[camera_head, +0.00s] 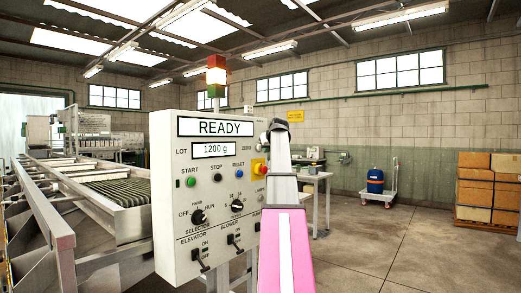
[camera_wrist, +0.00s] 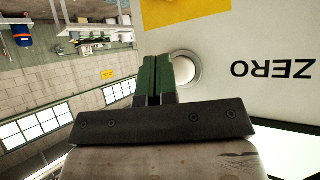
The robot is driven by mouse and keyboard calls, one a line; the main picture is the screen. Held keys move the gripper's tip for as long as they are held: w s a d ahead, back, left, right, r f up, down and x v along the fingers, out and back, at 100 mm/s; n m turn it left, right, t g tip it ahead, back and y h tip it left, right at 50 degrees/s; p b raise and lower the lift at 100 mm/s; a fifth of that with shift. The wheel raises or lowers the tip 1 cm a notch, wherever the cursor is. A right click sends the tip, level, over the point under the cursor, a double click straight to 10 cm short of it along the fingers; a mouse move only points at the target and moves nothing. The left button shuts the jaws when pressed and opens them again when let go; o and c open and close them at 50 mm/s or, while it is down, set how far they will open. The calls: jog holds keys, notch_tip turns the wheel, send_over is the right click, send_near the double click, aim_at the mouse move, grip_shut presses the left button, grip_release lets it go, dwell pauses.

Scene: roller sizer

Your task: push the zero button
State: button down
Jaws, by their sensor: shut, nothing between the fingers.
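The control panel (camera_head: 205,230) stands at the middle left in the head view, with a READY display and a "1200 g" readout. Its ZERO label (camera_head: 247,149) is small at the right edge, and my arm seems to hide the button there. In the wrist view the pale round zero button (camera_wrist: 188,68), with a metal ring, sits beside the upside-down ZERO label (camera_wrist: 273,69). My gripper (camera_wrist: 166,60) is shut and empty, its green fingertips overlapping the button's left side in the picture. I cannot tell whether they touch it. My gripper (camera_head: 268,134) is at the panel's upper right in the head view.
A red emergency stop (camera_head: 260,168) on a yellow plate sits just below the ZERO label. Start, stop and reset buttons, knobs and levers fill the panel. The roller machine (camera_head: 110,190) stands left. Floor to the right is open before stacked boxes (camera_head: 475,190).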

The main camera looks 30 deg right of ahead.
jog(key=shift+w, duration=0.1)
dwell(0.7)
jog(key=shift+w+a, duration=0.15)
jog(key=shift+w, duration=0.15)
jog(key=shift+w+a, duration=0.2)
jog(key=shift+w, duration=0.3)
dwell(0.9)
jog(key=shift+s, duration=0.15)
jog(key=shift+s+d, duration=0.35)
jog(key=shift+s, duration=0.4)
jog(key=shift+s+d, duration=0.3)
jog(key=shift+s, duration=0.45)
jog(key=shift+s+d, duration=0.35)
jog(key=shift+s, duration=0.45)
jog(key=shift+s+d, duration=0.3)
jog(key=shift+s, duration=0.45)
